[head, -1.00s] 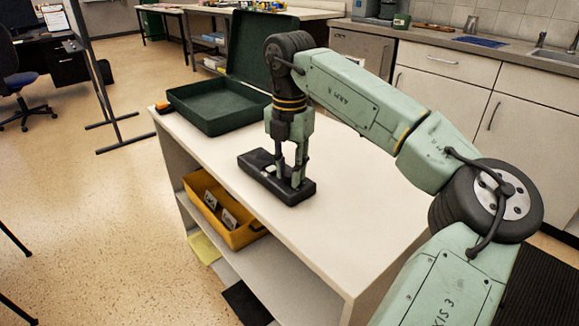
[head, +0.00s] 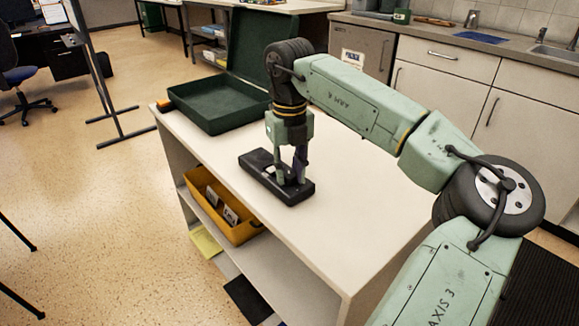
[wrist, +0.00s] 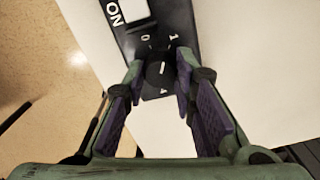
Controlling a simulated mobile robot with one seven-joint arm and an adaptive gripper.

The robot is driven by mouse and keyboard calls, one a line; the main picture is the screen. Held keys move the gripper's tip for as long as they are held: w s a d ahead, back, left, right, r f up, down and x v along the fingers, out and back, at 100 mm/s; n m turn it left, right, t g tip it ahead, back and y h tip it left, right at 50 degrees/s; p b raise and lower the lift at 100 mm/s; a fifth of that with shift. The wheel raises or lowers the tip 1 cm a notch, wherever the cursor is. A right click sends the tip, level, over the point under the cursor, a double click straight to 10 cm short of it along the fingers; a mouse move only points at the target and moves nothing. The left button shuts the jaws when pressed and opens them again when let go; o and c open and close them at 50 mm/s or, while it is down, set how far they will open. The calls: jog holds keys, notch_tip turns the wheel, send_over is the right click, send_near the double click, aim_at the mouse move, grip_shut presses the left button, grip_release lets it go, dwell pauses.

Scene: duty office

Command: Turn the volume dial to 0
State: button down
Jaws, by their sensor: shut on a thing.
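A black control box (head: 258,173) lies on the white table top, below my gripper. In the wrist view the box (wrist: 128,40) shows the letters ON beside a white part, and the figures 0, 1 and 4 around the round black volume dial (wrist: 156,78). The dial has a short white line, roughly upright in the picture; which end is its pointer I cannot tell. My gripper (head: 290,180) points straight down at the box. In the wrist view the gripper (wrist: 158,72) is shut on the dial, one purple-padded finger on each side. The fingers hide other marks.
An open dark green case (head: 212,103) stands at the table's far left end, with a small orange item (head: 165,104) beside it. A yellow bin (head: 215,212) sits on the shelf below. The white table top (head: 340,215) right of the box is clear.

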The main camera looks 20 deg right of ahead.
aim_at(289, 174)
jog(key=n+p, duration=0.1)
jog(key=n, duration=0.3)
jog(key=shift+n, duration=1.7)
jog(key=c, duration=1.6)
grip_release()
notch_tip(289, 174, up, 12)
jog(key=shift+r, duration=0.1)
